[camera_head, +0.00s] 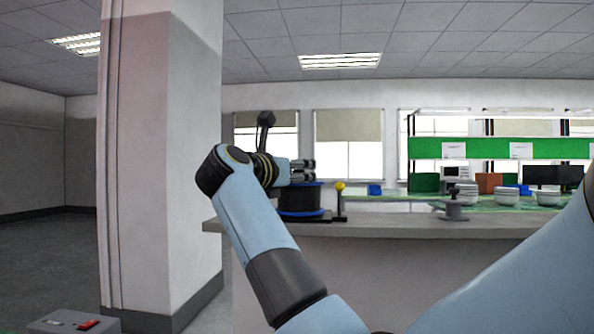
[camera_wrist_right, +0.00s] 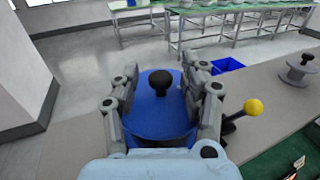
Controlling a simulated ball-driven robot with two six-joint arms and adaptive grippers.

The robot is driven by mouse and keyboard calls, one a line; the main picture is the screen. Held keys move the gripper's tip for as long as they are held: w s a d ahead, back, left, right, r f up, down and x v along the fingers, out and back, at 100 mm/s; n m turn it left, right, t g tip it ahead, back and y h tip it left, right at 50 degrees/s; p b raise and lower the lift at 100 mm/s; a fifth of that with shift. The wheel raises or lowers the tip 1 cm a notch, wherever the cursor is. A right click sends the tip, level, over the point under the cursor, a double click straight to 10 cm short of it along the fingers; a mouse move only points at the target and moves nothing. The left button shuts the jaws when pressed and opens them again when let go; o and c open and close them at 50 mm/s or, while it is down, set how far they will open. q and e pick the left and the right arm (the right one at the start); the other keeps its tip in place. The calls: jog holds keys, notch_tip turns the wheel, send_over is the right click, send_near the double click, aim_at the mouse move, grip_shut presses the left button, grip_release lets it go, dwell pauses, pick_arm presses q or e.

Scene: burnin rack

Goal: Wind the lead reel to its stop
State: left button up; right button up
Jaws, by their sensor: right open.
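The lead reel (camera_head: 303,216) is a dark drum with blue rims near the left end of the grey counter. In the right wrist view its blue top disc (camera_wrist_right: 150,118) shows, with a black knob (camera_wrist_right: 161,79) standing up from it. My right gripper (camera_head: 309,170) is just above the reel in the head view. In the right wrist view its open fingers (camera_wrist_right: 166,70) stand on both sides of the disc, with the knob between them. I cannot tell whether a finger touches the knob or disc. My left gripper is not in view.
A lever with a yellow ball (camera_head: 340,186) stands close right of the reel. A grey spool-like fixture (camera_head: 454,204) is farther right on the counter (camera_head: 400,230). A blue bin (camera_wrist_right: 228,66) lies beyond the lever. A pillar (camera_head: 160,150) rises left of the counter.

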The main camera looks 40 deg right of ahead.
jog(key=shift+c, duration=1.3)
grip_shut()
jog(key=shift+f+m+g+b, duration=0.1)
jog(key=shift+m+g+b, duration=0.25)
jog(key=shift+b, duration=0.45)
jog(key=m+g+b, duration=0.1)
jog(key=g+b, duration=0.1)
jog(key=m+g+b, duration=0.2)
jog(key=g+b, duration=0.1)
jog(key=shift+w+f+h, duration=0.1)
jog(key=shift+w+h, duration=0.1)
jog(key=shift+h, duration=0.2)
jog(key=shift+r+m+g+b, duration=0.25)
jog(key=shift+m+g+b, duration=1)
jog(key=shift+g, duration=0.5)
